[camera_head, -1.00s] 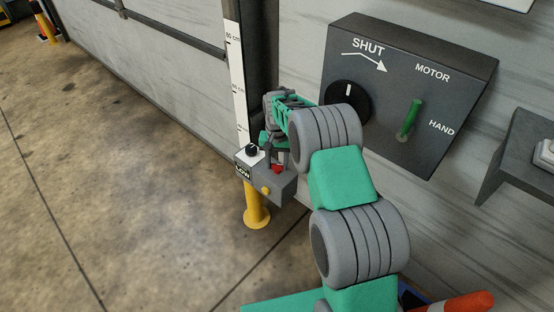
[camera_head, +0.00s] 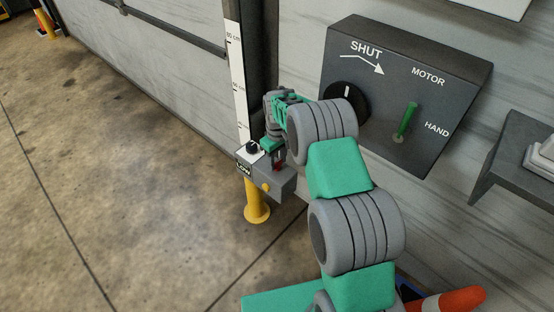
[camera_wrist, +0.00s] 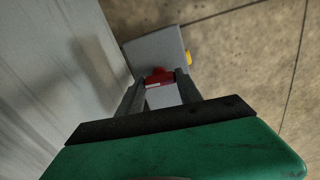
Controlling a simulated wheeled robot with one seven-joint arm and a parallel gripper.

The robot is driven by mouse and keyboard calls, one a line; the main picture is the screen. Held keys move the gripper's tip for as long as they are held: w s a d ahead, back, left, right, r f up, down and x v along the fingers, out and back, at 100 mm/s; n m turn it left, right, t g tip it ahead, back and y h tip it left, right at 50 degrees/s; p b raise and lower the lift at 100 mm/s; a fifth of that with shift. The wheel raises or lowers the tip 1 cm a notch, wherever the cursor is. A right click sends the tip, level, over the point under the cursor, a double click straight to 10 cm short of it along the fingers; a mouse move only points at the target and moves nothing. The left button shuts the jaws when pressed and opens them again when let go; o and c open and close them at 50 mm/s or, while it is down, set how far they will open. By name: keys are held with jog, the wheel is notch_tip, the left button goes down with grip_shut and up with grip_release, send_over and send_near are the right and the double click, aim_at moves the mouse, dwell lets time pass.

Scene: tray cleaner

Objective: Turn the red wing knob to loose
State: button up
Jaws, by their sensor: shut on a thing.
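Any marking for the knob's loose position cannot be made out.
A yellow post (camera_head: 256,205) stands under the box. A dark panel (camera_head: 440,100) with a black dial and green lever is on the wall at right. A grey shelf (camera_head: 512,165) juts out beside it. An orange cone (camera_head: 455,300) lies at lower right. Open floor is at left.

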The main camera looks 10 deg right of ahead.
aim_at(277, 162)
jog(key=shift+n, duration=0.6)
jog(key=o, duration=1.4)
notch_tip(277, 162, up, 8)
jog(key=shift+f+p, duration=0.1)
jog(key=shift+p, duration=0.7)
